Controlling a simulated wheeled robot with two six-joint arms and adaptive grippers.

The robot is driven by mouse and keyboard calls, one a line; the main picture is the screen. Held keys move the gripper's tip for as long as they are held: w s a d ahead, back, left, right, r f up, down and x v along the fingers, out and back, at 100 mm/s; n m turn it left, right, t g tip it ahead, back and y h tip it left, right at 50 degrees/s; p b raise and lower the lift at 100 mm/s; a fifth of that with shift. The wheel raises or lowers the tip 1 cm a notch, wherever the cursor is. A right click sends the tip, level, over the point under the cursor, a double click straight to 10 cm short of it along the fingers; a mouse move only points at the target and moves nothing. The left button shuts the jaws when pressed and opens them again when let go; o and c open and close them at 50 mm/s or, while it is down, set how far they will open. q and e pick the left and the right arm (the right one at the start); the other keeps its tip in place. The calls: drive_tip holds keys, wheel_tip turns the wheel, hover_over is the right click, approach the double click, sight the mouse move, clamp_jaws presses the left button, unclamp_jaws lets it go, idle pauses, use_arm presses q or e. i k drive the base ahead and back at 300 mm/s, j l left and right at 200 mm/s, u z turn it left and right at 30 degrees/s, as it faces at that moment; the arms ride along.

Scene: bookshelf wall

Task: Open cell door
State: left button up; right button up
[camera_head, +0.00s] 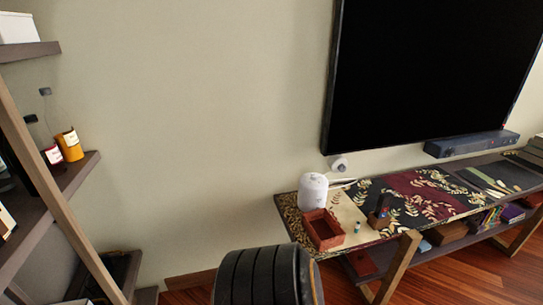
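No cell door can be made out in the head view. Neither of my grippers can be made out in the picture. A black ribbed rounded thing (262,280) rises at the bottom centre. I cannot tell whether it is part of my body or an object standing here.
A wooden shelf unit (55,190) with slanted posts stands at the left, with red and yellow containers (67,146) on it. A low bench (405,243) at the right bears a white cylinder (313,191) and a red open box (324,230), below a large black screen (430,75). Bare wall lies between.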

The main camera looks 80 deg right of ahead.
sight(388, 196)
drive_tip(key=k+l+z, duration=0.2)
drive_tip(key=z, duration=0.2)
drive_tip(key=k+l+z, duration=0.25)
drive_tip(key=z, duration=0.15)
drive_tip(key=k+l+z, duration=0.15)
drive_tip(key=l+z, duration=0.25)
drive_tip(key=k+l+z, duration=0.1)
drive_tip(key=l+z, duration=0.3)
drive_tip(key=k+l, duration=0.1)
drive_tip(key=l, duration=0.45)
drive_tip(key=k+l+z, duration=0.1)
drive_tip(key=l, duration=0.5)
drive_tip(key=k+l, duration=0.1)
drive_tip(key=l, duration=0.45)
drive_tip(key=k+l+z, duration=0.15)
drive_tip(key=l, duration=0.45)
drive_tip(key=i+l+u, duration=0.1)
drive_tip(key=i+l, duration=0.2)
